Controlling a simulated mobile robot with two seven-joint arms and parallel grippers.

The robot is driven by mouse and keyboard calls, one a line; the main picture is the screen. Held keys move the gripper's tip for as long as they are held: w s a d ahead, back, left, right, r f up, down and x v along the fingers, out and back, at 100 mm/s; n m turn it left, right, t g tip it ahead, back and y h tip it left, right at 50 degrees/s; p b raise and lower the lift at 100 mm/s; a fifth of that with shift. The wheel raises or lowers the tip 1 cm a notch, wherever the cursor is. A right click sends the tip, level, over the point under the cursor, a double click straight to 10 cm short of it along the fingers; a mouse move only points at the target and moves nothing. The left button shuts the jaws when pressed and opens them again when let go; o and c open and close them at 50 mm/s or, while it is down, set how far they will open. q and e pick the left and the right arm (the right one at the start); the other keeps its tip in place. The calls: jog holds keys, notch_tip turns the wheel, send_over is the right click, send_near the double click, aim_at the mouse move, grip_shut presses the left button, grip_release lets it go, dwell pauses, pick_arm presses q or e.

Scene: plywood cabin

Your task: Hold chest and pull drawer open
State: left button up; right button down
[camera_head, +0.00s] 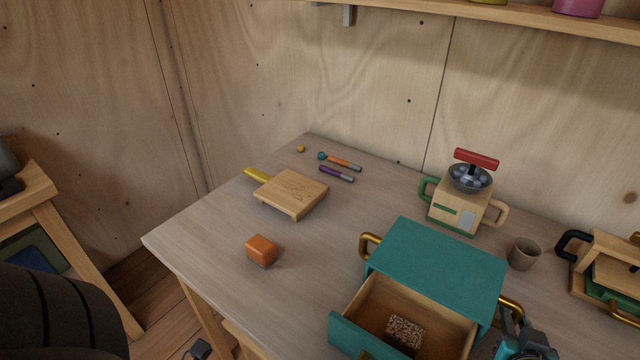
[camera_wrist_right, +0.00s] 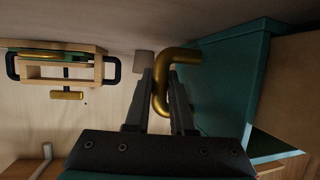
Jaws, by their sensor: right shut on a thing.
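The teal chest (camera_head: 440,255) stands near the front edge of the table, with brass handles on its left and right sides. Its drawer (camera_head: 345,335) is pulled open toward the front, showing a wooden inside with a speckled brown block (camera_head: 404,334) in it. A bit of the drawer's brass knob shows at the bottom edge. My right gripper (camera_head: 512,326) is at the chest's right side. In the right wrist view its fingers (camera_wrist_right: 168,88) are closed around the right brass handle (camera_wrist_right: 182,56). My left gripper is out of view.
A wooden board (camera_head: 292,192), an orange block (camera_head: 261,251) and two small tools (camera_head: 337,174) lie on the left of the table. A toy grinder (camera_head: 462,200), a cup (camera_head: 524,254) and a wooden rack (camera_head: 608,265) stand behind and right. The table's front left is clear.

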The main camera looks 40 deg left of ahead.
jog(key=c, duration=0.7)
grip_release()
jog(key=shift+s, duration=0.1)
